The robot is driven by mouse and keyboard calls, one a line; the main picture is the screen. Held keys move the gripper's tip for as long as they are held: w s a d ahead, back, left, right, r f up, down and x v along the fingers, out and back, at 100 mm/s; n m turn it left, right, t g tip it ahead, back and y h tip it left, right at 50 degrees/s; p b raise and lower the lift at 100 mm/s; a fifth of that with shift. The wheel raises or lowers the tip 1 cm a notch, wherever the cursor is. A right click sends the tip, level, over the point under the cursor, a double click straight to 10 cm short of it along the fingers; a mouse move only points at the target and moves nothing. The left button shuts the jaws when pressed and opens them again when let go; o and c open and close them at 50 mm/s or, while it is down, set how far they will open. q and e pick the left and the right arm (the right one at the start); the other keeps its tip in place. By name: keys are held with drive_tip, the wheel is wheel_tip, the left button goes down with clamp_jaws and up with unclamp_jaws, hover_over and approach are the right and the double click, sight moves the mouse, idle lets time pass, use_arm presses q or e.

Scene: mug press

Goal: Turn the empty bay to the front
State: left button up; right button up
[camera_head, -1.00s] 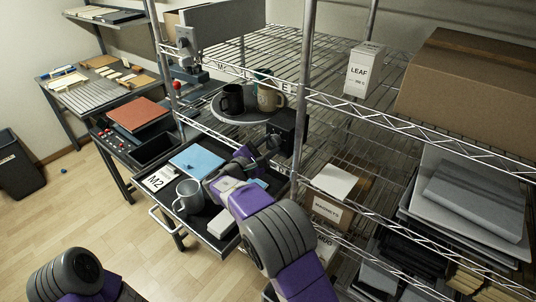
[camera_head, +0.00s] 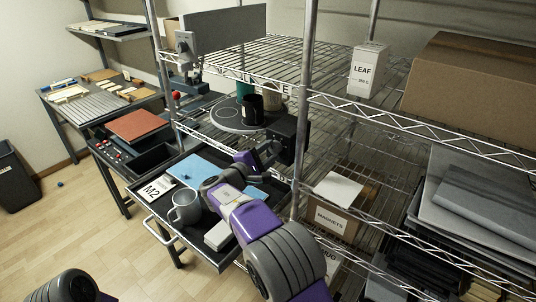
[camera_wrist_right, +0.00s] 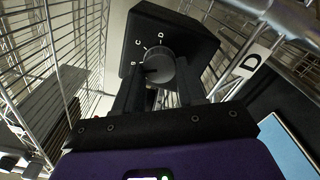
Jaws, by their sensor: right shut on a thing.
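A grey round turntable (camera_head: 238,129) sits on the wire shelf. A black mug (camera_head: 252,110) stands on its front right, a tan mug (camera_head: 273,101) behind it to the right, and a green one (camera_head: 244,89) at the back. An empty bay with a ring mark (camera_head: 227,112) faces the front left. A black control box (camera_head: 293,133) stands right of the turntable. In the right wrist view its round knob (camera_wrist_right: 157,65) has letters around it. My right gripper (camera_wrist_right: 160,82) is shut on the knob; in the head view the arm partly hides it. My left gripper is out of frame.
Below is a pulled-out black drawer with a grey mug (camera_head: 185,207), a blue pad (camera_head: 197,170) and an M2 label (camera_head: 153,188). A shelf post (camera_head: 303,110) stands close to the control box. A white LEAF box (camera_head: 367,70) is on the upper shelf.

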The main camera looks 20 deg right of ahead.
drive_tip(key=o, duration=1.1)
drive_tip(key=shift+c, duration=0.2)
drive_tip(key=p+v, duration=0.1)
drive_tip(key=v, duration=0.6)
drive_tip(key=shift+s+a, duration=0.2)
drive_tip(key=shift+a, duration=0.05)
